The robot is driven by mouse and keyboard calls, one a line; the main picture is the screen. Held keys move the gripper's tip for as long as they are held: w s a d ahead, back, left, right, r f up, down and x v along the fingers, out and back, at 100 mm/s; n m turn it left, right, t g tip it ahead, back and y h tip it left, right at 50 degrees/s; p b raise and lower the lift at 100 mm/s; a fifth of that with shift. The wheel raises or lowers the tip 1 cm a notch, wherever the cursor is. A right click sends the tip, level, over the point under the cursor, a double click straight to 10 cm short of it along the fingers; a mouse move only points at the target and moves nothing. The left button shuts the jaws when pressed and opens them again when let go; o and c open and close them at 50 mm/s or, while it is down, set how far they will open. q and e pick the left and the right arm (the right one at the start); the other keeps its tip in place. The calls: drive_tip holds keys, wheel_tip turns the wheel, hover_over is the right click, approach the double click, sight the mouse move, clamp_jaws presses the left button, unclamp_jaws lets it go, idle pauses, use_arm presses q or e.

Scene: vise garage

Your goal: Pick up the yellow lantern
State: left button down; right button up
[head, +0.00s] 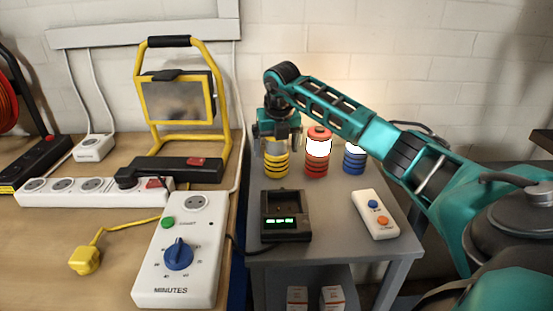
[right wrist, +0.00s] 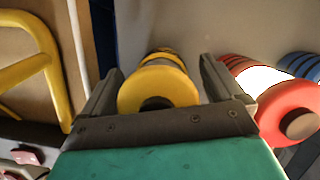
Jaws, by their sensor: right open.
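The yellow lantern (head: 275,166) stands upright at the back left of the grey side table, with dark bands on its lower part. My right gripper (head: 274,140) is above it, pointing down, and hides its top in the head view. In the right wrist view the yellow lantern (right wrist: 158,88) shows its round top between the two fingers of my right gripper (right wrist: 155,82). The fingers are open, one on each side, with a gap visible on the right. My left gripper is not in view.
A lit red lantern (head: 317,152) stands close to the right, and a blue lantern (head: 354,158) beyond it. A black charger (head: 286,215) and a white remote (head: 375,214) lie in front on the grey table (head: 330,236). A yellow work light (head: 181,138) stands left.

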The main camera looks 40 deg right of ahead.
drive_tip(key=c, duration=1.2)
drive_tip(key=shift+c, duration=0.3)
drive_tip(key=shift+r, duration=0.2)
